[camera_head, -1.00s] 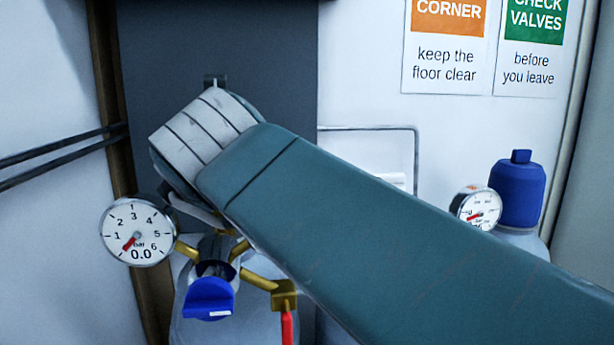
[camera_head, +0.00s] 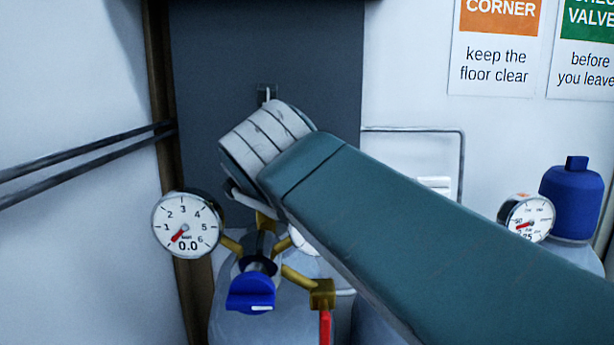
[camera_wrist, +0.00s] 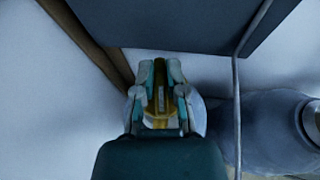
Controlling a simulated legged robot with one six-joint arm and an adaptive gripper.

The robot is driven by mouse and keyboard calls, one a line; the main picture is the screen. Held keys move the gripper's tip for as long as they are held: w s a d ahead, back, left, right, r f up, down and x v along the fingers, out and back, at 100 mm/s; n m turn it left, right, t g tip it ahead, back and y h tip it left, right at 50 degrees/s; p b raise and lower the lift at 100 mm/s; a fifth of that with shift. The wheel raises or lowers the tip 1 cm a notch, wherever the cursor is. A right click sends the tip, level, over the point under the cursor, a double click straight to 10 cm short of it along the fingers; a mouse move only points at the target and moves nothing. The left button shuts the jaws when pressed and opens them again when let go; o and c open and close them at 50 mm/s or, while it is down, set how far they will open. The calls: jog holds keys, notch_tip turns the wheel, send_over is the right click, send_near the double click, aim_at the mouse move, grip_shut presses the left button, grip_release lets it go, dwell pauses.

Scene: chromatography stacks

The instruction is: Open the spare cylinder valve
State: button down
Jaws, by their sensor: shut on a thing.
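A pale grey cylinder (camera_head: 228,318) with brass fittings stands at the lower left in the head view. A round gauge (camera_head: 187,222) beside it reads 0.0 bar. A blue knob (camera_head: 251,290) faces me, and a red lever (camera_head: 325,328) hangs under a brass block (camera_head: 322,293). In the wrist view my gripper (camera_wrist: 159,92) has its fingers on both sides of a brass part (camera_wrist: 159,108), shut on it, above a pale cylinder. In the head view my arm hides most of the gripper and that part. I cannot tell how far the valve is turned.
A second cylinder with a blue cap (camera_head: 572,200) and a gauge (camera_head: 526,218) stands at the right. A dark panel (camera_head: 210,100) is behind the arm. Pipes (camera_head: 85,157) run along the left wall. Signs (camera_head: 496,60) hang at the upper right.

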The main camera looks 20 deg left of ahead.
jog(key=shift+f+n+g+y, duration=0.1)
jog(key=shift+n+g+y, duration=0.3)
jog(key=shift+n+y, duration=0.3)
jog(key=c, duration=0.7)
grip_release()
jog(key=shift+a, duration=0.15)
jog(key=v, duration=1.2)
jog(key=shift+f, duration=0.15)
